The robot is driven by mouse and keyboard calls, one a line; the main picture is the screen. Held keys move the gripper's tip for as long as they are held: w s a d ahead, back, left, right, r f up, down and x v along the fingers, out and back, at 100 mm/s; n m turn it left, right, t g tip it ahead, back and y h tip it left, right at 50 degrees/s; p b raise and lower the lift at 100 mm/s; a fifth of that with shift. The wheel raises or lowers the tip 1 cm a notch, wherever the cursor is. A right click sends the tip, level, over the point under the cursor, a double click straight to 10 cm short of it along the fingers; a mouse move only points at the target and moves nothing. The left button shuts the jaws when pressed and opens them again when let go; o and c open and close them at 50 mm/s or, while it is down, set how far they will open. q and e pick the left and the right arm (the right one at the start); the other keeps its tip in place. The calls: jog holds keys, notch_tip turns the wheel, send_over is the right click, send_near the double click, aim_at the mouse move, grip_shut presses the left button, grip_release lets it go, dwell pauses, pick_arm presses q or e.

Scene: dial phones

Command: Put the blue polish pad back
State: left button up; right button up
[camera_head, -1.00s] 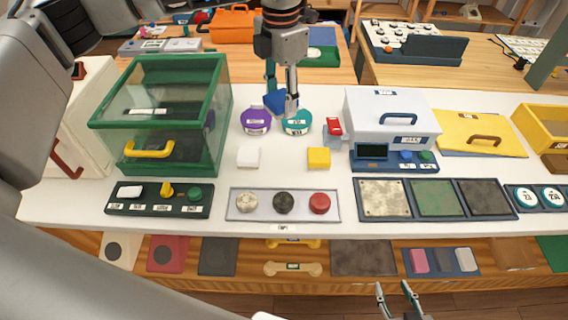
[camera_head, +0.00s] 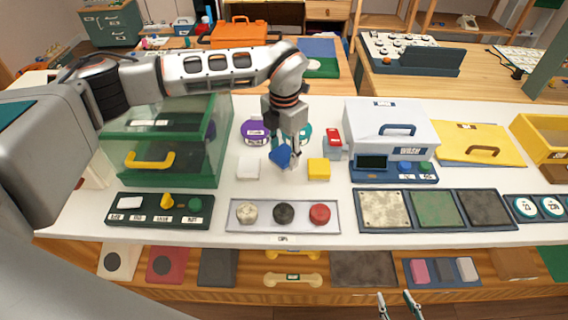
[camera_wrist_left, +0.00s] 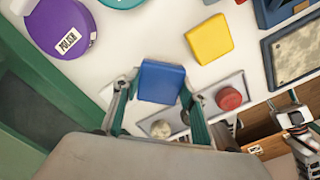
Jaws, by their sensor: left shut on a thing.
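My left gripper (camera_head: 284,150) is shut on the blue polish pad (camera_head: 280,157) and holds it over the white table (camera_head: 300,190), near the gap between a white pad (camera_head: 248,169) and a yellow pad (camera_head: 318,169). In the left wrist view the blue pad (camera_wrist_left: 161,82) shows between the fingers. I cannot tell how far above the table it is. A purple round container (camera_head: 254,131), labelled POLISH in the left wrist view (camera_wrist_left: 62,28), stands behind. A teal container (camera_head: 306,131) is partly hidden by my gripper. My right gripper (camera_head: 399,304) is open and empty at the bottom edge.
A tray (camera_head: 234,216) with a pale, a dark and a red round piece lies in front. A green-framed glass box (camera_head: 170,165) stands left, under my left arm. A white WASH box (camera_head: 390,118) and a red-topped bottle (camera_head: 332,142) stand right of the pads.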

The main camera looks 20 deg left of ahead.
aim_at(284, 153)
pick_arm(q)
jog(key=shift+f, duration=2.3)
jog(key=o, duration=1.1)
jog(key=shift+f, duration=0.15)
jog(key=shift+c, duration=0.2)
notch_tip(284, 153, up, 12)
jog(key=shift+r+b, duration=0.2)
jog(key=shift+b, duration=0.15)
